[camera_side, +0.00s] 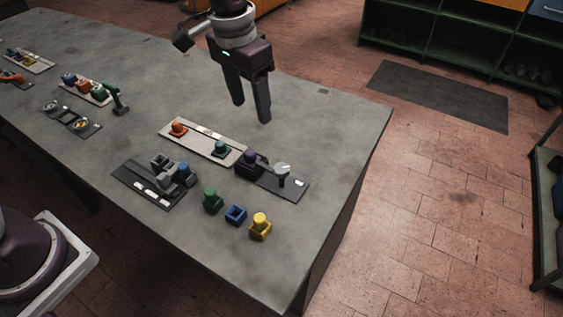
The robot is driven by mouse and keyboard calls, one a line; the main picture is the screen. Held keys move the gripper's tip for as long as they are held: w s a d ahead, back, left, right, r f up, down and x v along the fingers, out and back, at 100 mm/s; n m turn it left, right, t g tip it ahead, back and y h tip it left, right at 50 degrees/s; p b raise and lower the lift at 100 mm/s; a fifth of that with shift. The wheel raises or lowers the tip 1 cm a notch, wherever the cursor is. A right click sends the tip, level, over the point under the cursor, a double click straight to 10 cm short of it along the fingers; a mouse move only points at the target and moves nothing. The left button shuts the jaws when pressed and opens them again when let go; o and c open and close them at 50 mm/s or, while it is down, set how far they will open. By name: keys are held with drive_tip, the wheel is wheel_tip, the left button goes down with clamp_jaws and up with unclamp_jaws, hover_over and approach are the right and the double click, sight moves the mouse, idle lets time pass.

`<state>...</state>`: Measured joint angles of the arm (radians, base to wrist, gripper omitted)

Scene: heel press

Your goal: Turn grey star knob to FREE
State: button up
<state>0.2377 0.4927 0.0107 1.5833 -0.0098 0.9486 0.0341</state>
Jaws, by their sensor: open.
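A light grey knob (282,169) stands on a dark post on a small dark plate (291,191) near the right end of the table. Its star shape and its pointing direction are too small to tell. A white label (299,184) lies on the plate to its right, and its wording cannot be read. My gripper (251,112) hangs above the table, up and to the left of the knob, apart from it. Its two fingers point down, spread open with nothing between them.
Left of the knob are a dark purple block (252,162) and a pale panel (196,142) with orange and green knobs. A black panel (150,185), green piece (212,200), blue open box (236,214) and yellow piece (260,226) stand in front. The table (340,125) is clear behind and right.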

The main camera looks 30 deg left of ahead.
drive_tip(key=g, duration=0.1)
hover_over(282, 167)
drive_tip(key=shift+m, duration=0.4)
wheel_tip(282, 167, down, 11)
drive_tip(key=shift+s, duration=0.1)
wheel_tip(282, 167, down, 8)
drive_tip(key=shift+r, duration=0.25)
drive_tip(key=shift+c, duration=0.5)
clamp_jaws()
